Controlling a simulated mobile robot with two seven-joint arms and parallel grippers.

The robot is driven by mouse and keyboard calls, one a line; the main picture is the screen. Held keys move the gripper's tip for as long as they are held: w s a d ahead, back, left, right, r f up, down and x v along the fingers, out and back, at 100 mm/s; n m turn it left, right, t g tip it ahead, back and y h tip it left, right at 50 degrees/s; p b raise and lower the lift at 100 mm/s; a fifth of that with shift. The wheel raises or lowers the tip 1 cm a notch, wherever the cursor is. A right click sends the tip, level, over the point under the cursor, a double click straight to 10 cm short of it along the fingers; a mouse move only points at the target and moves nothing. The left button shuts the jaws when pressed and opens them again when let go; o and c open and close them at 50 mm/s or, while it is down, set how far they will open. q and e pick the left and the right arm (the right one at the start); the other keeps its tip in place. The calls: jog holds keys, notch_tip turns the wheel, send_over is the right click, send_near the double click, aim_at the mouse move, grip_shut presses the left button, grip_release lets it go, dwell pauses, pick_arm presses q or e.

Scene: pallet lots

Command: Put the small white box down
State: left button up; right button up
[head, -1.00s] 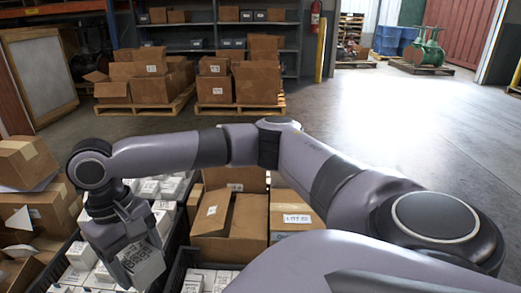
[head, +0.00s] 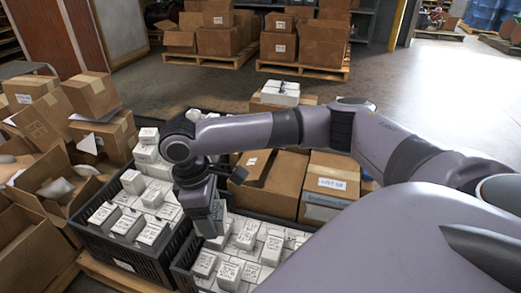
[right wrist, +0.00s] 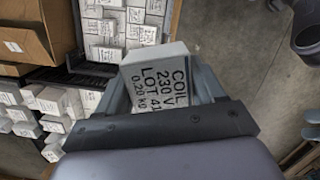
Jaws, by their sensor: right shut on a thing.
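My right gripper (head: 205,212) is shut on a small white box, which shows clearly in the right wrist view (right wrist: 155,78) with printed "COIL 230 V" text and lies tilted between the fingers. In the head view the gripper mostly hides it. The gripper hangs at the rear left part of a dark crate (head: 181,275) holding rows of similar white boxes. Whether the held box touches those boxes I cannot tell. A second dark crate (head: 118,252), left of it, also holds white boxes, some stacked higher at the back. My left gripper is not in view.
Brown cartons (head: 330,180) stand behind the right crate, one labelled. Several open and closed cartons (head: 90,95) crowd the left side. Loaded pallets (head: 300,70) stand farther back. Open concrete floor (head: 440,100) lies at the back right.

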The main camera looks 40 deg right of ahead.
jog(key=s+d+f+n+t+y+b, duration=0.1)
jog(key=s+d+f+n, duration=0.15)
jog(key=f+n, duration=0.65)
jog(key=s+d+f+n+t, duration=0.1)
jog(key=d+f+n, duration=0.3)
jog(key=n, duration=0.8)
jog(key=s+d+f+n+t+y+b, duration=0.1)
jog(key=s+d+f+n, duration=0.1)
jog(key=f+n, duration=0.7)
notch_tip(320, 180, down, 13)
jog(key=n+b, duration=0.2)
jog(key=b, duration=0.4)
jog(key=shift+d+f, duration=0.15)
jog(key=shift+f, duration=0.05)
jog(key=shift+f+b, duration=0.45)
jog(key=shift+f, duration=0.1)
notch_tip(320, 180, down, 4)
jog(key=shift+r+b, duration=0.2)
jog(key=shift+b, duration=0.8)
jog(key=shift+f, duration=0.2)
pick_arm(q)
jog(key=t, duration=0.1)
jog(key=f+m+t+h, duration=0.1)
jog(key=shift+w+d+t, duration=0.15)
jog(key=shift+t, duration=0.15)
pick_arm(e)
jog(key=shift+r, duration=0.1)
